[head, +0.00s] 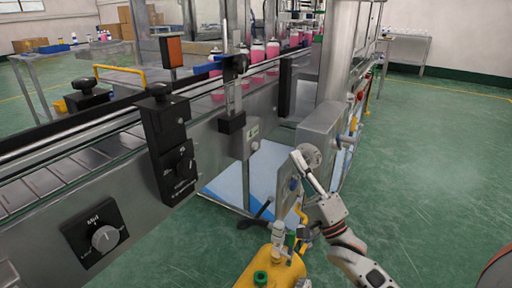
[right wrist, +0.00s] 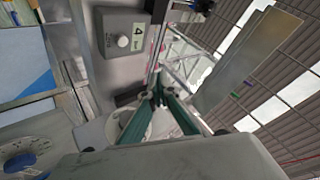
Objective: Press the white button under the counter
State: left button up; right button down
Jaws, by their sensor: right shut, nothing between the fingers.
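The white button (head: 255,145) is a small round knob on a grey box below the conveyor counter, beside a yellowish label. In the right wrist view the white button (right wrist: 123,41) shows clearly on its grey box, next to a label marked 4. My right gripper (head: 297,156) is shut and empty, pointing up and left, to the right of the button and apart from it in the head view. Its closed green-sided fingers (right wrist: 158,97) show in the right wrist view, below and right of the button. My left gripper is not in view.
A grey machine box with a round disc (head: 311,155) lies right by my right fingertips. A yellow tank (head: 270,272) stands below. Black control units (head: 168,135) and a dial (head: 104,238) are on the counter's front. The green floor at right is clear.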

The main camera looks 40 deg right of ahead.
aim_at(255, 146)
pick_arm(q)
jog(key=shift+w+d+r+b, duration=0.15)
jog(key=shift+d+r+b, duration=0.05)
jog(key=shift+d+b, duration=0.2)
pick_arm(e)
jog(key=w+a, duration=0.3)
jog(key=w, duration=0.4)
jog(key=shift+w, duration=0.25)
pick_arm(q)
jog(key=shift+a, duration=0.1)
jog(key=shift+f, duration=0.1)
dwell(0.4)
pick_arm(e)
jog(key=shift+a, duration=0.1)
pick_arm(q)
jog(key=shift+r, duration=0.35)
pick_arm(e)
jog(key=shift+w+a, duration=0.1)
jog(key=shift+w, duration=0.3)
